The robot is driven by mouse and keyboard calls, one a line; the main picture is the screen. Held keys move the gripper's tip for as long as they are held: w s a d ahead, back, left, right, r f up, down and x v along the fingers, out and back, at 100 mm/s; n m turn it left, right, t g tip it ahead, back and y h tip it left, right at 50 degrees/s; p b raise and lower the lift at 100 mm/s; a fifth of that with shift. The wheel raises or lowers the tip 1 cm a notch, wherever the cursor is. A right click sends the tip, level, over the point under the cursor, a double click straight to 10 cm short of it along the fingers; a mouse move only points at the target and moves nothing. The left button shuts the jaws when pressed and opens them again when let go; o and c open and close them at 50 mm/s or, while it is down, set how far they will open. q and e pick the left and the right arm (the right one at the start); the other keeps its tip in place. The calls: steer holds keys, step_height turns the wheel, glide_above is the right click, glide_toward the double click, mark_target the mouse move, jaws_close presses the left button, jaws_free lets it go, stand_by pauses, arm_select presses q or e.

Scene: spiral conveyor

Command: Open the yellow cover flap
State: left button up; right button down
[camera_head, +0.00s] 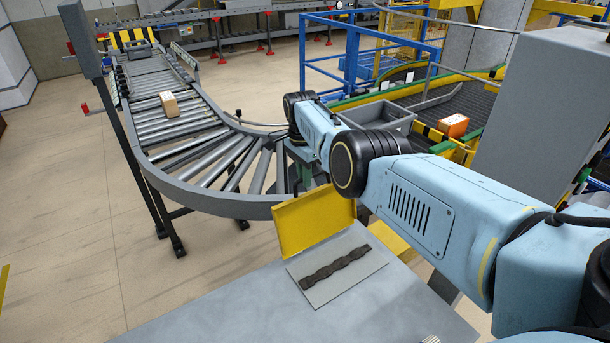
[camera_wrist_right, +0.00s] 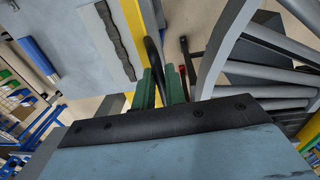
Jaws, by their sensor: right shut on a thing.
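The yellow cover flap (camera_head: 312,222) stands raised and steeply tilted at the far edge of a grey panel (camera_head: 318,284) with a dark, ragged strip (camera_head: 336,264) on it. In the right wrist view the flap (camera_wrist_right: 134,28) shows nearly edge-on as a yellow band. A dark curved handle (camera_wrist_right: 153,55) is beside it. My right gripper (camera_wrist_right: 162,88) has green fingers close to the flap and is shut on the handle. In the head view the right gripper (camera_head: 308,172) is partly hidden behind my right arm, just above the flap. My left gripper is not in view.
A curved roller conveyor (camera_head: 160,189) lies beyond the flap, with a small cardboard box (camera_head: 169,104) on it. A grey tabletop (camera_head: 230,305) fills the front and is mostly clear. A grey cabinet (camera_head: 545,110) and an orange box (camera_head: 453,125) are at the right.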

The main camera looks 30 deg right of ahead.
steer(key=c, duration=1.9)
jaws_free()
steer(key=shift+s+a+f, duration=0.1)
steer(key=shift+a+f, duration=0.05)
steer(key=shift+f, duration=0.25)
steer(key=shift+o, duration=1.1)
steer(key=shift+w+f, duration=0.1)
steer(key=shift+w, duration=0.15)
steer(key=shift+o, duration=1.1)
steer(key=shift+w+f, duration=0.1)
steer(key=shift+w, duration=0.2)
steer(key=shift+s+r, duration=0.2)
steer(key=shift+r, duration=0.15)
step_height(320, 180, up, 13)
steer(key=w, duration=0.1)
steer(key=shift+p, duration=0.35)
